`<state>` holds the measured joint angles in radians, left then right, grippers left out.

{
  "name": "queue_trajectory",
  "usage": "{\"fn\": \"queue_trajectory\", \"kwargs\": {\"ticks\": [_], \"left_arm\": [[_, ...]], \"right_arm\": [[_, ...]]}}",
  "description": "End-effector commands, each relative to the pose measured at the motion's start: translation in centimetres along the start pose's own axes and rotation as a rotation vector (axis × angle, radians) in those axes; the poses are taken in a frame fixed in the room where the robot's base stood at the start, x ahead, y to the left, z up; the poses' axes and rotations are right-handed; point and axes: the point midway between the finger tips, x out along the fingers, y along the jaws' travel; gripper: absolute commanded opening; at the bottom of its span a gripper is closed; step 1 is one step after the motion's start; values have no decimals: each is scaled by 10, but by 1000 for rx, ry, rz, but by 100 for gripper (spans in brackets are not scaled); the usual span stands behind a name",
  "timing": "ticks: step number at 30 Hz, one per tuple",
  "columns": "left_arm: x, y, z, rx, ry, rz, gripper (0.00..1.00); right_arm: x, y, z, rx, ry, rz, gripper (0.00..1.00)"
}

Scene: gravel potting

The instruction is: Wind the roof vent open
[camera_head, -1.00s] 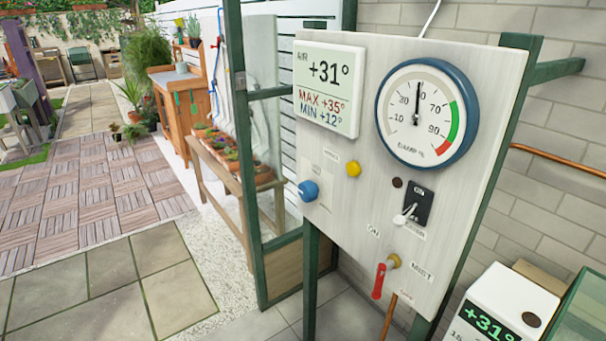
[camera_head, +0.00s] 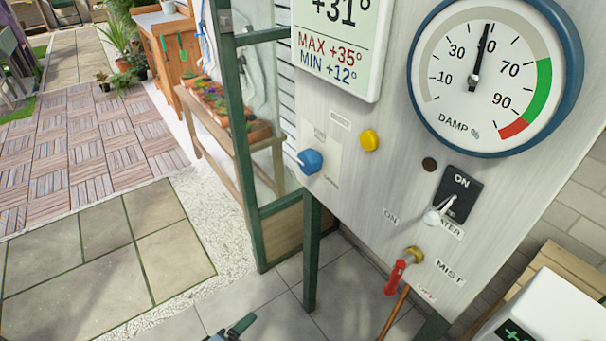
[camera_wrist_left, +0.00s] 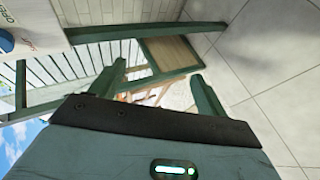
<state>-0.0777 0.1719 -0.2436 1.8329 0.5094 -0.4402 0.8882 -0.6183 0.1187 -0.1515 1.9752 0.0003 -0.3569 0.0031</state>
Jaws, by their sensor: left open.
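A blue knob (camera_head: 310,161) sits on a pale plate at the left edge of the control panel (camera_head: 385,190). The lettering beside it is too small to read in the head view. In the left wrist view, part of the blue knob (camera_wrist_left: 5,41) shows at the upper left edge, beside lettering that reads OPEN. My left gripper (camera_head: 235,328) just enters the bottom of the head view, below and left of the knob and apart from it. In the wrist view my left gripper (camera_wrist_left: 162,82) is open with nothing between its fingers. The roof vent and my right gripper are out of view.
The panel also carries a yellow button (camera_head: 369,140), a black switch (camera_head: 458,195) marked ON, a red-handled mist valve (camera_head: 396,276), a damp dial (camera_head: 490,75) and a temperature display (camera_head: 338,50). Green frame posts (camera_head: 311,250) stand below and left. Paving in front is clear.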

Motion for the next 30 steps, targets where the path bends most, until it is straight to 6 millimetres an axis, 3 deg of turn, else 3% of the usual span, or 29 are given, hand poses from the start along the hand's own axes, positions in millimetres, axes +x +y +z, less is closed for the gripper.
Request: {"fn": "queue_trajectory", "kwargs": {"ticks": [3, 9, 15, 18, 24, 30], "left_arm": [[37, 50, -22, -325, -63, 94, 76], [76, 145, -54, -856, -245, 193, 76], [91, 241, -82, -1323, -482, 197, 76], [90, 280, -92, -1496, -586, 169, 76], [85, 325, -103, -1689, -712, 112, 76], [83, 333, -104, -1728, -737, 97, 76]], "right_arm": [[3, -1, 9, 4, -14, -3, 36], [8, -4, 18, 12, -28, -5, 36], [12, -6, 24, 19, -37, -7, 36], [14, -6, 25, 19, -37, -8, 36], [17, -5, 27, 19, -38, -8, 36], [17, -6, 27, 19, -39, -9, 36]]}}
